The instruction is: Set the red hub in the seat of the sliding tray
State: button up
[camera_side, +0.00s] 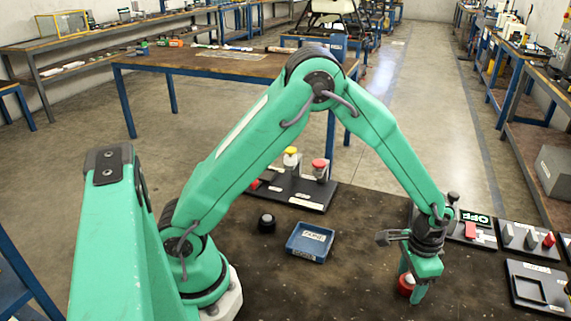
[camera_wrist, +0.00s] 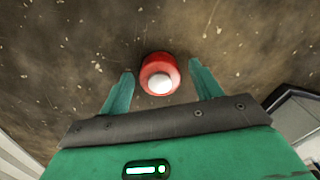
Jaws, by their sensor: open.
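The red hub (camera_side: 405,284) stands on the dark work surface, partly hidden behind my gripper in the side view. In the wrist view the red hub (camera_wrist: 147,73) shows a pale round top and lies between and slightly beyond the fingertips. My gripper (camera_side: 412,290) points down at the hub. In the wrist view my gripper (camera_wrist: 160,74) is open, with a gap between each finger and the hub. A black unit with a grey framed plate (camera_side: 540,288) is at the right edge; I cannot tell if it is the sliding tray. No seat is clearly visible.
A blue bin (camera_side: 310,242) and a black round knob (camera_side: 267,223) are left of my gripper. A black stand with yellow and red knobs (camera_side: 300,190) is behind them. Black panels with switches (camera_side: 520,238) line the right. Bare surface lies between the bin and my gripper.

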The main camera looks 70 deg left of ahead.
aim_at(410, 281)
jog(key=shift+r, duration=0.1)
notch_tip(410, 281, up, 12)
dwell(0.8)
dwell(0.4)
jog(key=s+a+r+n+t, duration=0.2)
jog(key=s+a+r+t, duration=0.1)
jog(key=s+a+r, duration=0.6)
jog(key=s+a+r+n+t, duration=0.1)
jog(key=s+a, duration=0.4)
jog(key=s, duration=0.6)
jog(key=shift+s+a+r+n+t, duration=0.4)
jog(key=shift+r+t, duration=0.4)
jog(key=shift+r, duration=0.15)
jog(key=shift+o, duration=0.5)
